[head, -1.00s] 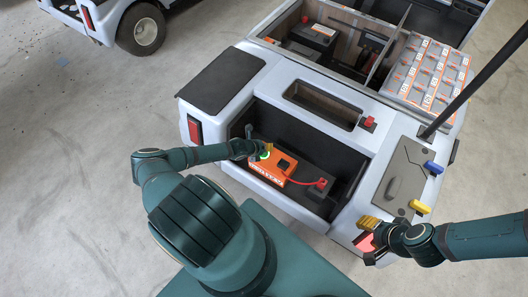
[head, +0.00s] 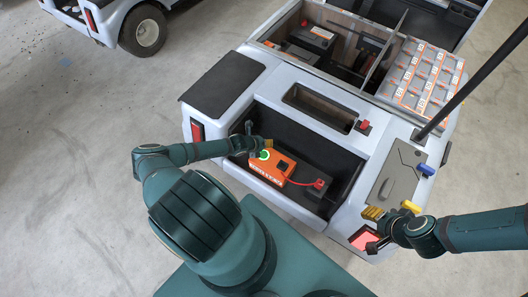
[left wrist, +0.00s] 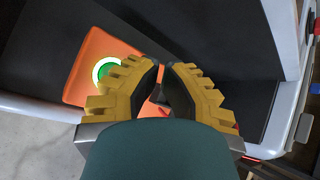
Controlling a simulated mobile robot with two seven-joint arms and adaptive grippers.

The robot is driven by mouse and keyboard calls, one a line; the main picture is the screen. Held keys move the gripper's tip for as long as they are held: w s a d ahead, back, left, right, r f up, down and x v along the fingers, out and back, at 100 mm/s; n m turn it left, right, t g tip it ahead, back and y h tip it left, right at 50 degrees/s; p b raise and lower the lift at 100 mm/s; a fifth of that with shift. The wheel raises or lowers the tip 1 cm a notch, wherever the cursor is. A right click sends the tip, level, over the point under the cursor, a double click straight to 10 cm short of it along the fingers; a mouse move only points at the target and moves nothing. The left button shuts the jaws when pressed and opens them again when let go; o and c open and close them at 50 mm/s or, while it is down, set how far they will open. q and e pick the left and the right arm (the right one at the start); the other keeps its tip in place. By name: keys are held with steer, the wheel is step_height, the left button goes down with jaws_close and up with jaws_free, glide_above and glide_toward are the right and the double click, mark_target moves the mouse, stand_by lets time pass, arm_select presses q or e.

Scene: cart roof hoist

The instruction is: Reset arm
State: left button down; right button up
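My left gripper (head: 256,137) is over the left end of the orange box (head: 270,166) in the cart's open rear bay. Its fingers look parted and empty. In the left wrist view, the gripper's yellow-padded fingers (left wrist: 164,78) show a narrow gap with nothing held. A round green button with a pale ring (left wrist: 105,70) on the box lies just left of them. My right gripper (head: 373,229) is by the cart's rear right corner, near the red tail light (head: 364,239). Its yellow-padded finger and dark finger are apart, with nothing seen between them.
A red cable (head: 301,183) runs from the box to a red connector (head: 319,184) in the bay. A dark pole rises at right. Open floor lies left.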

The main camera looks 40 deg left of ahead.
arm_select(q)
steer(key=shift+r, duration=0.3)
steer(key=w+d+r+m+g+h, duration=0.15)
steer(key=d+r+m, duration=0.25)
steer(key=d+m, duration=0.55)
steer(key=d+r+m+g+h, duration=0.25)
steer(key=d+r+m, duration=0.25)
steer(key=d+m, duration=0.45)
steer(key=s+d+r+m+g+y+b, duration=0.1)
steer(key=s+d+r+m, duration=0.3)
steer(key=m, duration=0.7)
steer(key=s+d+r+m+g+y+b, duration=0.1)
steer(key=s+d+r+m+g, duration=0.1)
steer(key=s+d+r+m, duration=0.3)
steer(key=s+r+m, duration=0.4)
steer(key=r+m, duration=0.1)
steer(key=shift+r+m, duration=0.3)
steer(key=shift+m, duration=0.1)
